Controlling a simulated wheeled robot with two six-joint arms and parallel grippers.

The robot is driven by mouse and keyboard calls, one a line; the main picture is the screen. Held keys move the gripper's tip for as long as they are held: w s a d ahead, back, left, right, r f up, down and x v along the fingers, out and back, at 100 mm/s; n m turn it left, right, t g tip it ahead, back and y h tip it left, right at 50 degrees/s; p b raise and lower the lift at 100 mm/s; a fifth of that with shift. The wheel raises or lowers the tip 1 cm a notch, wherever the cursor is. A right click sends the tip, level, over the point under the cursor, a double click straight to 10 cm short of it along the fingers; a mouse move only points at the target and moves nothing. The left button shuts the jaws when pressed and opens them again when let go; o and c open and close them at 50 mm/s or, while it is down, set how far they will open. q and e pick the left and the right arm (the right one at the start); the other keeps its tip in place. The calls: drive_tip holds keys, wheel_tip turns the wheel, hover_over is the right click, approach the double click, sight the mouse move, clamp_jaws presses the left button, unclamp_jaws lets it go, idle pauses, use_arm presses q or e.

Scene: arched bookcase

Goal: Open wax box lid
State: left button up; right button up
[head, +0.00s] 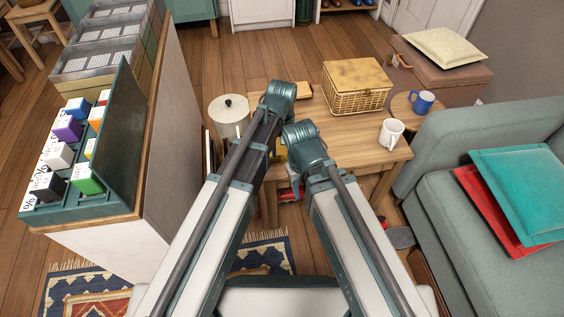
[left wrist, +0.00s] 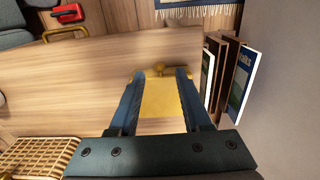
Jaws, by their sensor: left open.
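A yellow box top with a small round brass knob (left wrist: 158,68), which looks like the wax box (left wrist: 160,100), lies on the wooden table in the left wrist view. I see no opening in its top. In the head view only a yellow bit (head: 281,153) shows between my arms. My left gripper (left wrist: 160,74) is open, with its two fingers over the box's left and right sides and the knob between the fingertips. I cannot tell whether they touch it. My right gripper is not clearly visible in either view.
The wooden table (head: 345,150) also holds a wicker basket (head: 357,87) and a white mug (head: 391,133). Upright books (left wrist: 232,80) stand beside the table edge. A white canister (head: 229,117) stands left of the table, a grey sofa (head: 440,210) right.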

sight(282, 159)
use_arm(q)
drive_tip(key=shift+f+b, duration=1.05)
drive_tip(key=shift+f, duration=0.55)
use_arm(e)
wheel_tip(282, 159, down, 3)
use_arm(q)
drive_tip(key=shift+r, duration=0.1)
drive_tip(key=shift+c, duration=0.2)
clamp_jaws()
